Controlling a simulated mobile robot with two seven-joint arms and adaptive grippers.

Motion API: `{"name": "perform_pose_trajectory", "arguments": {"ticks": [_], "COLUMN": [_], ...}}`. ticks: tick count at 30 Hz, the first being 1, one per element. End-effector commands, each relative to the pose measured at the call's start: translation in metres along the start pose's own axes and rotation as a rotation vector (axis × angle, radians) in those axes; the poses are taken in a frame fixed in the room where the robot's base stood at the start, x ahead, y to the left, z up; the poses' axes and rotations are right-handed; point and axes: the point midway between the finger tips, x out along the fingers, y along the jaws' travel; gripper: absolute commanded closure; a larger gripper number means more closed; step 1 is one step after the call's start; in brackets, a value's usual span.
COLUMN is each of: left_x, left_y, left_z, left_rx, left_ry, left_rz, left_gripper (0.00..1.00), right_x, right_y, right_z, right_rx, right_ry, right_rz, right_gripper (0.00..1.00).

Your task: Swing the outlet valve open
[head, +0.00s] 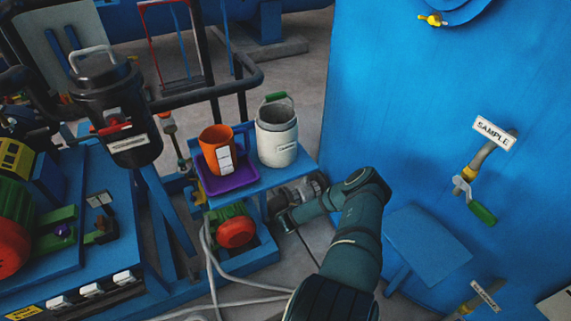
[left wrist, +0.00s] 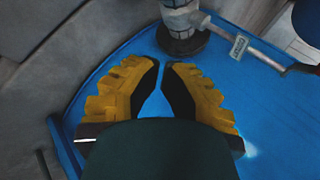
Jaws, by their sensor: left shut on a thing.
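The left wrist view shows my left gripper (left wrist: 163,72), its yellow-backed, dark-padded fingers drawn close together above a blue surface (left wrist: 185,55). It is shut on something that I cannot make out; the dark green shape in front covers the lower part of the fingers. A pale pipe with a dark flange (left wrist: 183,42) stands just beyond the fingertips, with a small tag (left wrist: 238,46) whose text is unreadable. In the head view, a valve with a green handle (head: 482,213) sits by the SAMPLE label (head: 494,132). Another label (head: 486,293) is unreadable. I cannot identify the outlet valve.
One of my arms crosses the middle of the head view. A blue stand (head: 285,180) bears a white jar (head: 277,140) and an orange cup (head: 214,138) in a purple tray (head: 211,189). A black canister (head: 110,95) stands left. A big blue wall (head: 400,110) fills the right.

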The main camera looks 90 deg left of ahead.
Motion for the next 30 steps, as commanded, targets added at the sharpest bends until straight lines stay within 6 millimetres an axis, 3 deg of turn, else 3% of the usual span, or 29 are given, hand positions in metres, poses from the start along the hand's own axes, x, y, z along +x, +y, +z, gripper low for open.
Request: {"name": "perform_pose_trajectory", "arguments": {"ticks": [3, 6, 11, 14, 17, 21, 24, 30], "left_x": [-0.006, -0.018, -0.041, -0.053, -0.062, -0.067, -0.068, -0.066], "left_y": [0.032, 0.05, 0.044, 0.02, -0.019, -0.077, -0.109, -0.136], "left_z": [-0.008, -0.003, 0.013, 0.019, 0.017, -0.003, -0.022, -0.042], "left_rx": [0.073, 0.173, 0.394, 0.562, 0.741, 0.96, 1.068, 1.157], "left_ry": [-0.081, -0.191, -0.408, -0.552, -0.688, -0.822, -0.87, -0.899], "left_rz": [0.244, 0.41, 0.558, 0.567, 0.509, 0.349, 0.234, 0.114], "left_gripper": [1.0, 1.0, 1.0, 1.0, 1.0, 1.0, 1.0, 1.0], "right_x": [-0.013, -0.021, -0.034, -0.042, -0.05, -0.059, -0.062, -0.064], "right_y": [-0.005, -0.008, -0.013, -0.016, -0.018, -0.022, -0.023, -0.024], "right_z": [-0.001, -0.002, -0.003, -0.003, -0.004, -0.005, -0.005, -0.005], "right_rx": [0.002, 0.003, 0.005, 0.006, 0.007, 0.008, 0.009, 0.009], "right_ry": [-0.001, -0.001, -0.001, -0.002, -0.002, -0.002, -0.003, -0.003], "right_rz": [0.0, 0.0, 0.001, 0.001, 0.001, 0.001, 0.001, 0.001], "right_gripper": [0.04, 0.04, 0.04, 0.04, 0.04, 0.04, 0.04, 0.04]}}
